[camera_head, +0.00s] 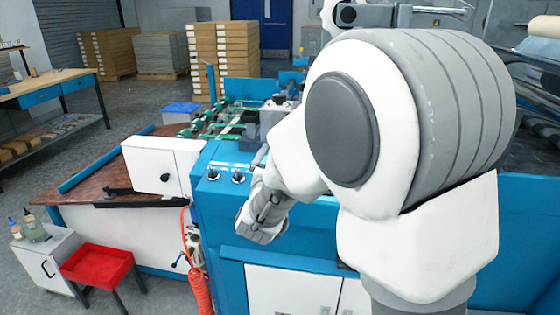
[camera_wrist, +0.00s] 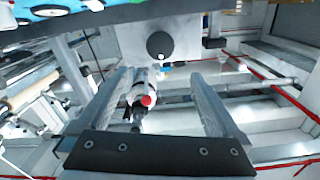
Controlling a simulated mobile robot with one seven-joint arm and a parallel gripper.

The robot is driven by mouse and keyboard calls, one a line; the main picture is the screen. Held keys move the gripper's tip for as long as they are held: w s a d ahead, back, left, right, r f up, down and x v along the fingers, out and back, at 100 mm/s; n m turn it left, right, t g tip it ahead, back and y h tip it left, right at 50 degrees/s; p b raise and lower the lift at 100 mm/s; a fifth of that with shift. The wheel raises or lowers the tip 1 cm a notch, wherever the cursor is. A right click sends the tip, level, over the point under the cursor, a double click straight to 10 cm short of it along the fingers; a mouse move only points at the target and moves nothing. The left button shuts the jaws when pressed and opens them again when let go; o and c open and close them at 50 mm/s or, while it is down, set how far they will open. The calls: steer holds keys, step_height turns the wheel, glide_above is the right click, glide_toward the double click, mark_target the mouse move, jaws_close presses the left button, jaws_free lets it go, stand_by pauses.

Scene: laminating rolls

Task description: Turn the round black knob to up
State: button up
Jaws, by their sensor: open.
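A round black knob (camera_wrist: 160,45) sits on a pale panel at the top middle of the wrist view, beyond my fingertips. My gripper (camera_wrist: 158,77) is open, its two grey fingers spread apart with nothing held between them. In the head view a small black knob (camera_head: 164,177) shows on a white box, and dark knobs (camera_head: 238,177) show on the blue machine top. I cannot tell which of these matches the wrist view.
A red-capped fitting (camera_wrist: 147,100) shows between the fingers, farther off. Red cables (camera_wrist: 262,70) and metal bars cross the right of the wrist view.

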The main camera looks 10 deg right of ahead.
steer(key=shift+v, duration=1.35)
steer(key=shift+r, duration=0.1)
steer(key=s+d+f+n+g+y, duration=0.15)
steer(key=s+g, duration=0.25)
steer(key=s, duration=0.6)
steer(key=s+d+n+g+y, duration=0.2)
steer(key=s+n+g, duration=0.1)
steer(key=s, duration=0.6)
steer(key=s+d+n+g+y, duration=0.2)
steer(key=s+g, duration=0.2)
steer(key=s, duration=0.6)
step_height(320, 180, up, 12)
steer(key=p, duration=1.3)
steer(key=shift+s+g, duration=0.3)
steer(key=shift+s, duration=0.05)
